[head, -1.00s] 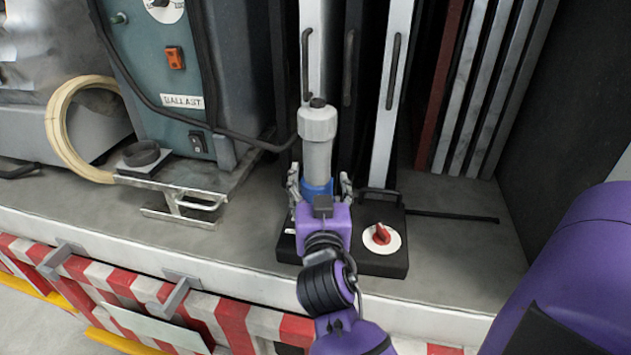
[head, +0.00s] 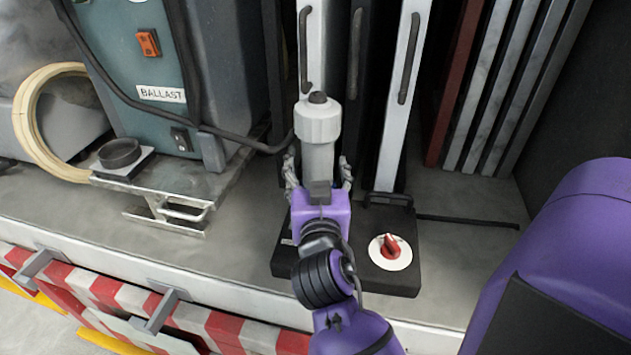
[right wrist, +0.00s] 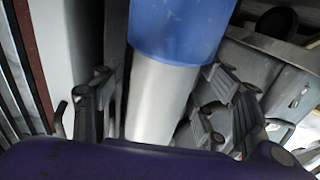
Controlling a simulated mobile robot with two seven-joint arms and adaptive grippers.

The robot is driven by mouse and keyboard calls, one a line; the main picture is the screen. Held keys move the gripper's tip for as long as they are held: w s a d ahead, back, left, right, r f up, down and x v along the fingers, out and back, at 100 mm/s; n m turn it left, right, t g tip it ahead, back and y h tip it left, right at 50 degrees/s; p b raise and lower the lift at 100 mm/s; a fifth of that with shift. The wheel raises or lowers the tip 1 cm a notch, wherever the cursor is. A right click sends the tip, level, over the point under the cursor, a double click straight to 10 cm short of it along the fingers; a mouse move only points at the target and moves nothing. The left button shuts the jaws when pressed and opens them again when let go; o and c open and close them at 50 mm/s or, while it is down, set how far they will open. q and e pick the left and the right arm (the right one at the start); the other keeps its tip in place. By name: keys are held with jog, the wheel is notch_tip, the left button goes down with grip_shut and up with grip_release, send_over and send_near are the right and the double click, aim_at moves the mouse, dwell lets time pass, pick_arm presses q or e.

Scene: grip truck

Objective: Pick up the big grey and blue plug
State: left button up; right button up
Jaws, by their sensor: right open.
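The big grey and blue plug (head: 318,122) stands upright on a black base box (head: 360,286) in the head view. Its blue part is hidden there behind my right gripper (head: 318,172). The gripper's open fingers are on either side of the plug's lower body. In the right wrist view, the plug's blue section (right wrist: 180,28) and silver-grey section (right wrist: 155,100) lie between the two spread fingers (right wrist: 165,88). Contact between fingers and plug cannot be made out. My left gripper is not in view.
A red knob (head: 391,247) on a white disc is on the black box, right of my gripper. A ballast unit (head: 135,55) with a black cable stands at left. Tall panels with handles (head: 405,60) stand close behind the plug. A striped edge (head: 110,292) runs in front.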

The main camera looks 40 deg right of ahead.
jog(key=shift+w+d, duration=0.1)
jog(key=shift+r, duration=0.1)
jog(key=shift+c, duration=0.2)
jog(key=shift+s+a, duration=0.2)
jog(key=shift+a, duration=0.05)
jog(key=c, duration=0.5)
grip_shut()
